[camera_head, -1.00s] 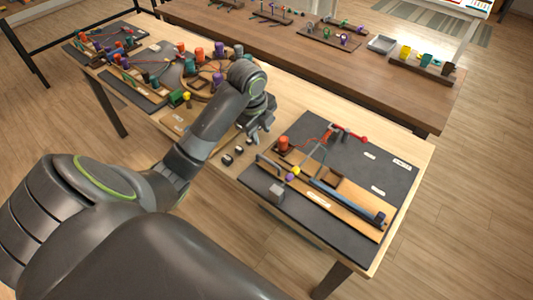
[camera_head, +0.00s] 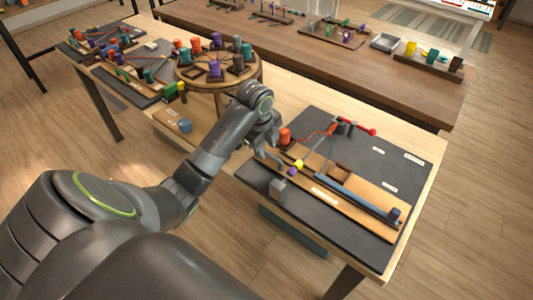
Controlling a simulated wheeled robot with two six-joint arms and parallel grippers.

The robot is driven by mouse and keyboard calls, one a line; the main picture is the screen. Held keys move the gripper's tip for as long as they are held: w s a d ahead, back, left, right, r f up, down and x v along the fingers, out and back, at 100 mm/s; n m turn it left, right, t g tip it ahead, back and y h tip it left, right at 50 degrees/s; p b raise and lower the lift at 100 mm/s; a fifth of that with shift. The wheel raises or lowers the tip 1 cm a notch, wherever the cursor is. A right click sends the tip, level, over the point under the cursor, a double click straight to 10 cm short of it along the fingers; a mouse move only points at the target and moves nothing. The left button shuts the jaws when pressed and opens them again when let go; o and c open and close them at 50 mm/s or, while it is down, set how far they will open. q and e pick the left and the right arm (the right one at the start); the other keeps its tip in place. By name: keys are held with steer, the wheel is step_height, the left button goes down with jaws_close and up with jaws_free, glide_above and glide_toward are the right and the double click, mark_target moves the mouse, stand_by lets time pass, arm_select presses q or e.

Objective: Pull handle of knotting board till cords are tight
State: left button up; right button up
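The knotting board (camera_head: 325,195), a wooden plank with a long blue-grey bar, lies on a dark mat (camera_head: 375,145) at the right of the table. Yellow and purple beads (camera_head: 297,166) sit near the plank's middle left. A red cord (camera_head: 318,134) runs from an orange spool (camera_head: 285,136) to a red-ended clamp piece (camera_head: 352,128). My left gripper (camera_head: 268,142) is just above and beside the handle-like piece; its fingers are small and partly hidden, so contact is unclear. My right gripper is not in view.
A round wooden stand (camera_head: 250,72) with several coloured spools is behind my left arm. Another mat with spools and cords (camera_head: 105,45) lies at the far left. A long brown table (camera_head: 340,70) with more racks stands behind. The mat's right part is fairly clear.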

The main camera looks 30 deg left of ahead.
arm_select(q)
steer(key=shift+w+f, duration=0.1)
steer(key=shift+f, duration=0.65)
steer(key=shift+c, duration=0.4)
jaws_close()
